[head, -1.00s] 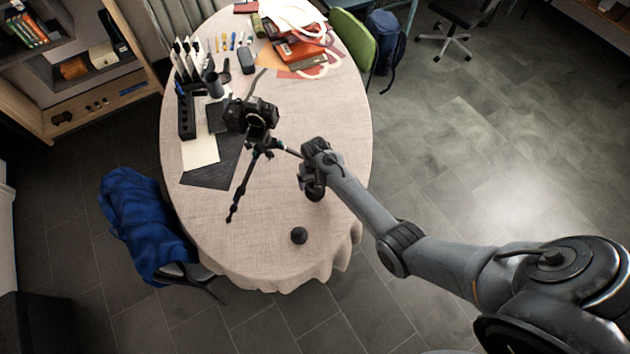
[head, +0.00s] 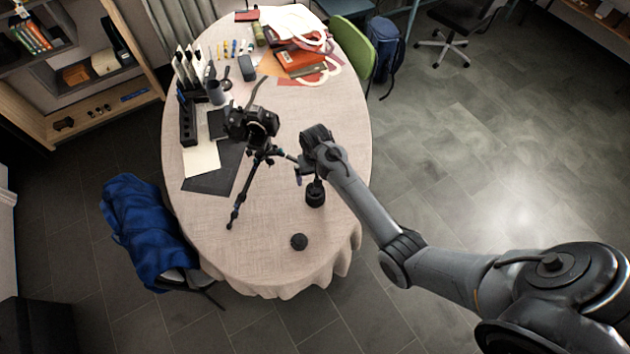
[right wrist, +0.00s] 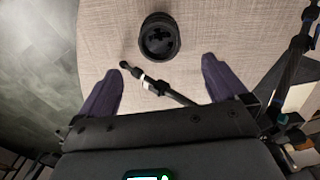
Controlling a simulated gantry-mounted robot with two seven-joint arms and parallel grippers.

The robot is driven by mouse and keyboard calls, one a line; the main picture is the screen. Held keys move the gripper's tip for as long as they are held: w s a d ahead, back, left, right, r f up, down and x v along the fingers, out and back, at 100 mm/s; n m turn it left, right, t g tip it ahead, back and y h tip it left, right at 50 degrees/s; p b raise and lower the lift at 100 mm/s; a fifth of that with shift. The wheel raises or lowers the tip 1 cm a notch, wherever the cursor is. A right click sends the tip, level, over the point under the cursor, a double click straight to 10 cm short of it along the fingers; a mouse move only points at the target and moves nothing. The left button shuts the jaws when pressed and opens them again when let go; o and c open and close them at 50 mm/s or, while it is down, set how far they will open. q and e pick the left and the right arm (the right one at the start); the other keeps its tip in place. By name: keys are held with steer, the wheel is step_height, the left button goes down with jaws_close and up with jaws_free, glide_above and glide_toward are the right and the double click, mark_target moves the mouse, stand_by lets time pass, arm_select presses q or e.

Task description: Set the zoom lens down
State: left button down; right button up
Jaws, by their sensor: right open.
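The black zoom lens (head: 315,193) stands upright on the cloth-covered table (head: 290,215), right of the tripod. In the right wrist view the lens (right wrist: 159,37) shows its dark open end, beyond my fingertips and apart from them. My right gripper (right wrist: 158,82) is open and empty, its two purple-grey fingers spread wide. In the head view my right gripper (head: 302,172) is just above and left of the lens. The camera (head: 253,123) sits on the black tripod (head: 256,172). My left gripper is not in view.
A tripod leg (right wrist: 155,82) runs between my right fingers in the wrist view. A small round black object (head: 299,241) lies near the table's front edge. A dark mat (head: 212,180), organizer and papers fill the left side. The table's front is mostly clear.

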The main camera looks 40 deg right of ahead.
steer(key=s+a+r+n+t, duration=0.1)
steer(key=s+a+r+n, duration=0.1)
steer(key=s, duration=0.6)
steer(key=s+a+r+n+t, duration=0.1)
steer(key=s+a+r+n, duration=0.1)
steer(key=s+a+r, duration=0.3)
steer(key=s+a+r+n+t, duration=0.1)
steer(key=s+a+r+n, duration=0.2)
steer(key=s, duration=0.9)
steer(key=shift+a+r+t, duration=0.3)
steer(key=shift+a, duration=0.25)
